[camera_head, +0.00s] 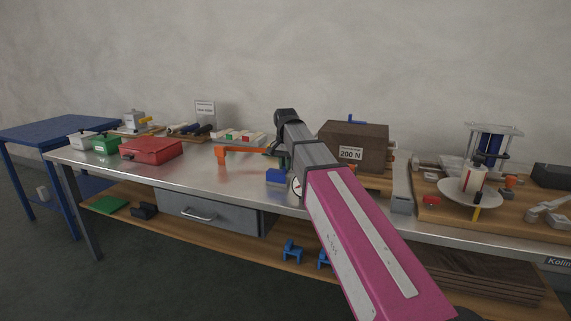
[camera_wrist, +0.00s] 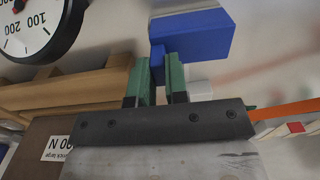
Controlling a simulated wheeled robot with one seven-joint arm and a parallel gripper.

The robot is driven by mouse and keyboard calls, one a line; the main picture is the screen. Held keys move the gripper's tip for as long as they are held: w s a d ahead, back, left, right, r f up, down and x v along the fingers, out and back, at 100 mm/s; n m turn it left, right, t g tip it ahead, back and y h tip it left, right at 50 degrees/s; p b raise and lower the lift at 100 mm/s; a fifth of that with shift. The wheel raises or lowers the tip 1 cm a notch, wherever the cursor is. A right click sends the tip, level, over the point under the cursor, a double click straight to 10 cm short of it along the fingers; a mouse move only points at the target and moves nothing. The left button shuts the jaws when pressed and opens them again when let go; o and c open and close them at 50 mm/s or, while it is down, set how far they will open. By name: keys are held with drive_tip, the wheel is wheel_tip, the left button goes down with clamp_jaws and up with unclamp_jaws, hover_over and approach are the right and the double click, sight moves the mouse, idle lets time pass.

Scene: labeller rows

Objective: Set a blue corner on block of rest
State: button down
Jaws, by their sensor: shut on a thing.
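My gripper (camera_wrist: 160,75) is shut on a blue piece, which I take for the blue corner (camera_wrist: 205,36). Its narrow part sits between the green finger pads, and its wider part extends beyond them. In the head view, a blue piece (camera_head: 278,176) shows near the bench's front edge, below my wrist and beside a round dial (camera_head: 297,186); my fingers are not clear there. I cannot tell which thing is the block of rest.
An orange tool (camera_head: 235,152) and a red box (camera_head: 151,150) lie left on the metal bench (camera_head: 200,178). Blue pieces (camera_head: 292,250) stand on the lower shelf. A white round plate (camera_head: 469,192) stands at right.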

drive_tip(key=shift+f, duration=1)
drive_tip(key=c, duration=1.1)
unclamp_jaws()
drive_tip(key=shift+o, duration=0.2)
wheel_tip(320, 180, up, 9)
drive_tip(key=shift+r, duration=0.9)
